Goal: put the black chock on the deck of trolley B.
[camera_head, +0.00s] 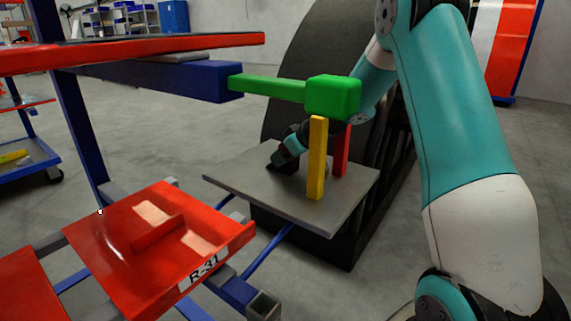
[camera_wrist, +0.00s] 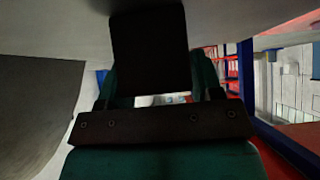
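My gripper (camera_head: 291,146) reaches down behind the yellow and red posts, over a grey plate (camera_head: 240,182) on blue struts. In the wrist view the black chock (camera_wrist: 148,48) stands between the two teal fingers, which lie against its sides. In the head view the dark chock (camera_head: 284,164) is at the fingertips, low over the plate. I cannot tell whether it touches the plate. No label naming trolley B is readable; a blue trolley (camera_head: 30,165) stands at the far left.
A yellow post (camera_head: 317,160) and a red post (camera_head: 341,150) stand on the plate near the gripper. A green bar with a block end (camera_head: 333,96) hangs above. A red panel marked R-31 (camera_head: 110,260) lies at front left. A large dark curved shell (camera_head: 300,70) rises behind.

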